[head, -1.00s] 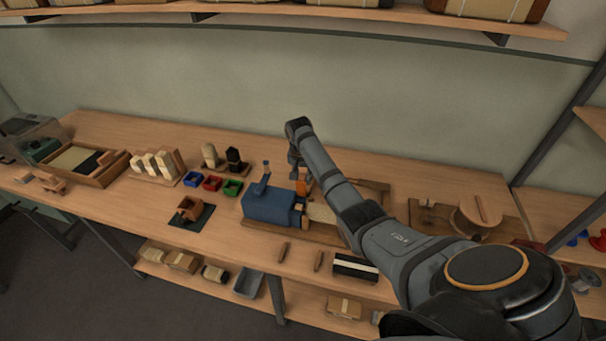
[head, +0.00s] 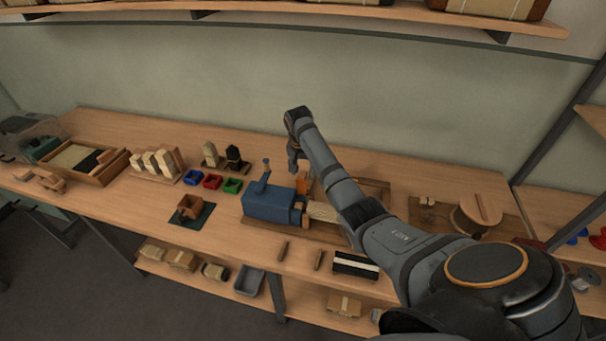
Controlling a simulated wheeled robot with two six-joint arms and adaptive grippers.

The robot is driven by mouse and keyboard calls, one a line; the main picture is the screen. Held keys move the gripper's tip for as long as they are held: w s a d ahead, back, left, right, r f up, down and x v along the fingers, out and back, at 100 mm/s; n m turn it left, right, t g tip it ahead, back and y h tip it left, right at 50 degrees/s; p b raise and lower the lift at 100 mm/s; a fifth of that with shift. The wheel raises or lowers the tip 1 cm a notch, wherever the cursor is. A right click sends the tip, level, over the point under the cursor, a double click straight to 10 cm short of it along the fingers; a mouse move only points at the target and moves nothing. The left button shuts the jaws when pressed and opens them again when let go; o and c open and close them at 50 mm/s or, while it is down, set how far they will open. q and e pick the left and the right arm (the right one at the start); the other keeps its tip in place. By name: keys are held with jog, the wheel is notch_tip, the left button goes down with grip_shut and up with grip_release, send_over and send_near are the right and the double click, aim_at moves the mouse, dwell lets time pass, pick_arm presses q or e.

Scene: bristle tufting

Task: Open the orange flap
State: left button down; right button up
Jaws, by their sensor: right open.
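The blue machine (head: 268,204) stands on a wooden base in the middle of the bench, with a blue lever rising at its left. The orange flap (head: 302,185) shows as a small orange patch at the machine's right end, partly hidden by my right arm. My right gripper (head: 293,168) is just above and behind the orange flap, pointing down; it is small and partly dark in the head view. It is open, and I cannot tell whether it touches the flap. My left gripper is not in view.
Blue, red and green bins (head: 212,181) stand left of the machine. A wooden holder on a dark mat (head: 204,219) is at its front left. A black-and-white brush block (head: 355,265) lies at the front edge. A round wooden piece (head: 480,209) is at right.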

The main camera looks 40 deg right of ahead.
notch_tip(320, 180, up, 9)
jog(key=s+a, duration=0.1)
jog(key=shift+a, duration=0.15)
jog(key=shift+s, duration=0.1)
dwell(0.3)
